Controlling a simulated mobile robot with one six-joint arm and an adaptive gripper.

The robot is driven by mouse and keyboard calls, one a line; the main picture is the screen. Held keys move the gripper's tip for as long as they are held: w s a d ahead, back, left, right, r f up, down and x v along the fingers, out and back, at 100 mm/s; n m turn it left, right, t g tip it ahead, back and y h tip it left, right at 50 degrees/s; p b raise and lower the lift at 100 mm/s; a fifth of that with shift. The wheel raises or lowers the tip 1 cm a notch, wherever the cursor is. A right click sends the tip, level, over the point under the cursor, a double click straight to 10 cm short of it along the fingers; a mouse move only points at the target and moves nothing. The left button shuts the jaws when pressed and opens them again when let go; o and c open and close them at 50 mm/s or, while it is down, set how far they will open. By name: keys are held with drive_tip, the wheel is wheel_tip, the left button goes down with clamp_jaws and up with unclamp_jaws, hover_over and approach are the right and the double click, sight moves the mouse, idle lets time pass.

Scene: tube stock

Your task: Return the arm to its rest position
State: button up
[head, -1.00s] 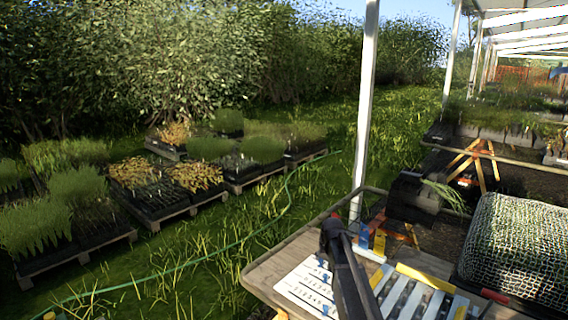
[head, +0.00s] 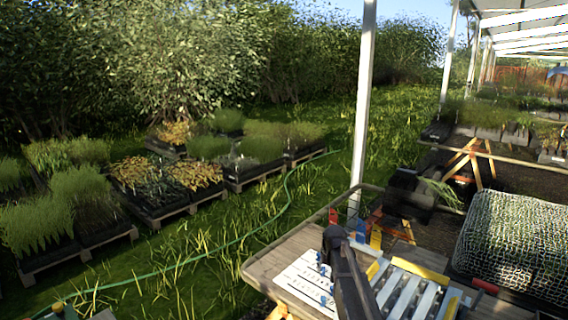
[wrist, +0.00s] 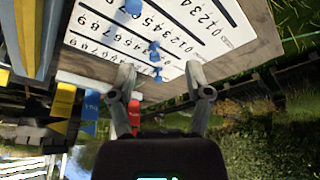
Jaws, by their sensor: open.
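My gripper (wrist: 160,72) is open and empty in the wrist view, with its two grey fingers spread apart. Beyond and between the fingers is a white numbered board (wrist: 215,22) on the table, with small blue pieces (wrist: 154,47) on it. In the head view a dark part of my arm (head: 352,280) crosses in front of the table. The same board (head: 297,282) shows to its left. I cannot make out the gripper's fingers in the head view.
The wooden table (head: 262,268) holds a rack of pale strips (head: 400,290) with yellow ends. Coloured tags (head: 376,238) stand at its far edge. A white post (head: 365,100) rises beyond it. A mesh-covered crate (head: 515,240) is at right. Plant trays and grass lie left.

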drive_tip(key=s+d+f+g, duration=0.15)
drive_tip(key=s+g, duration=0.25)
drive_tip(key=s, duration=2.6)
wheel_tip(320, 180, down, 10)
drive_tip(key=b, duration=1)
wheel_tip(320, 180, up, 14)
drive_tip(key=p, duration=1.3)
drive_tip(key=shift+d+f+m, duration=0.15)
drive_tip(key=shift+m, duration=0.25)
drive_tip(key=shift+c, duration=0.5)
